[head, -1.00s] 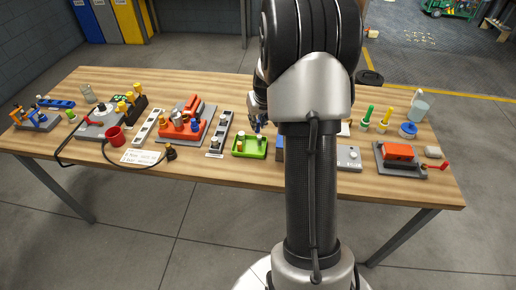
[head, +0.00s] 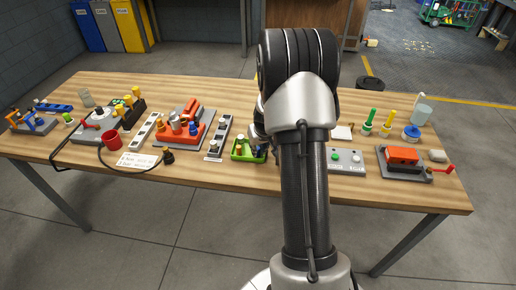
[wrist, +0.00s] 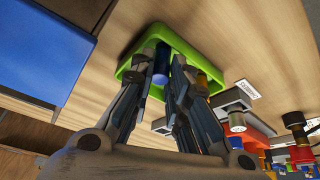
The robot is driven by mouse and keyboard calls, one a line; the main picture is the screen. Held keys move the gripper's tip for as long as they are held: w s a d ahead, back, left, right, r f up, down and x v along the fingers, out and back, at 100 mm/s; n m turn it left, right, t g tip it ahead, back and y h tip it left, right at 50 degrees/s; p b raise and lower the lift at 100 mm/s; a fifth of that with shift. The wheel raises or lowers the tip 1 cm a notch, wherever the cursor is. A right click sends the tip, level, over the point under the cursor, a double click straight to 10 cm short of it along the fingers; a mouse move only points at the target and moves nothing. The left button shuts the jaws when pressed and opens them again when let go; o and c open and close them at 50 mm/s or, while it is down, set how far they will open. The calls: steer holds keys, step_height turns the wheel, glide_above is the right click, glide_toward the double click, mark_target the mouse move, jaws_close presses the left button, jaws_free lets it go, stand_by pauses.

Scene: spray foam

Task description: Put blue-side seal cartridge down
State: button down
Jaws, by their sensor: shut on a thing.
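The blue-side seal cartridge (wrist: 161,66) is a blue cylinder between my fingertips in the wrist view. My gripper (wrist: 160,82) is shut on it. The cartridge is at the green tray (wrist: 193,50), within its outline; I cannot tell whether it touches the tray floor. In the head view the green tray (head: 247,158) stands near the table's front edge. There my gripper is mostly hidden behind my arm. An orange-brown piece (wrist: 203,80) also sits in the tray, beside my right finger.
A blue box (wrist: 45,50) fills the left of the wrist view. A grey rack (head: 219,135) and a red fixture (head: 192,115) stand left of the tray. A grey button box (head: 347,161) and a red-topped device (head: 402,156) stand to the right.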

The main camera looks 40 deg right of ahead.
steer(key=shift+f, duration=0.1)
steer(key=shift+a+f+b, duration=0.1)
steer(key=shift+f+b, duration=0.2)
steer(key=shift+b, duration=0.25)
steer(key=c, duration=1.9)
jaws_free()
steer(key=shift+s, duration=0.1)
steer(key=shift+c, duration=0.2)
steer(key=o, duration=0.4)
steer(key=shift+f, duration=0.2)
